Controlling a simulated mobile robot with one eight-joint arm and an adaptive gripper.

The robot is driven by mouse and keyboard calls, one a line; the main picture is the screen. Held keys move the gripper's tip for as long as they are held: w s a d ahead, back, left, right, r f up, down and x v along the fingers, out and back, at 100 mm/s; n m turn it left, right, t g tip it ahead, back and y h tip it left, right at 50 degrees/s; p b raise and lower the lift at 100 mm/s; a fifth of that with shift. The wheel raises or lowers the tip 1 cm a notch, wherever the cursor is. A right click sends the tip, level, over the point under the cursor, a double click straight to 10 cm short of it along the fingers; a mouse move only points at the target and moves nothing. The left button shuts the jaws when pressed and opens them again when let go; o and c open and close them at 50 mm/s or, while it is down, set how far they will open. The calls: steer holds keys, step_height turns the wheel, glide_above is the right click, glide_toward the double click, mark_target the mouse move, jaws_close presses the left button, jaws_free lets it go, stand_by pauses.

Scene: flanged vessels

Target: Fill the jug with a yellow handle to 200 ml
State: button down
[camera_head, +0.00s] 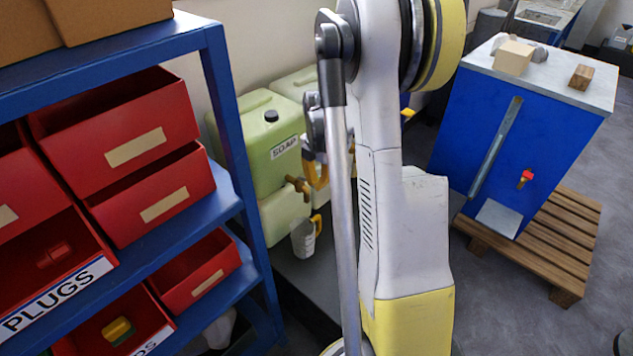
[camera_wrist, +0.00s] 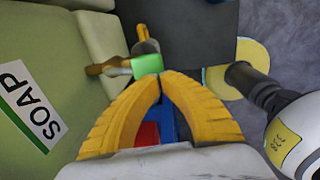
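The clear jug with a yellow handle (camera_head: 304,239) stands upright on the dark low surface, below the brown tap (camera_head: 298,185) of a pale green soap canister (camera_head: 270,140). Its scale and liquid level are too small to read. My gripper (camera_head: 316,176) is in front of the canister, right of the tap and above the jug, partly hidden by my arm. In the wrist view its yellow fingers (camera_wrist: 160,74) meet at the tips.
A blue rack (camera_head: 225,110) with red bins (camera_head: 125,130) stands close on the left. A second green canister (camera_head: 295,82) is behind the first. A blue cabinet (camera_head: 515,135) stands on a wooden pallet (camera_head: 550,245) at right. Grey floor lies around the pallet.

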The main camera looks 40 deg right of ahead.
steer(key=f+t+b, duration=0.1)
steer(key=f+b, duration=0.1)
steer(key=s+f+t+b, duration=0.1)
steer(key=f+t+b, duration=0.1)
steer(key=shift+s+f+t, duration=0.15)
steer(key=shift+s+t, duration=0.05)
steer(key=shift+t, duration=0.1)
stand_by(7.3)
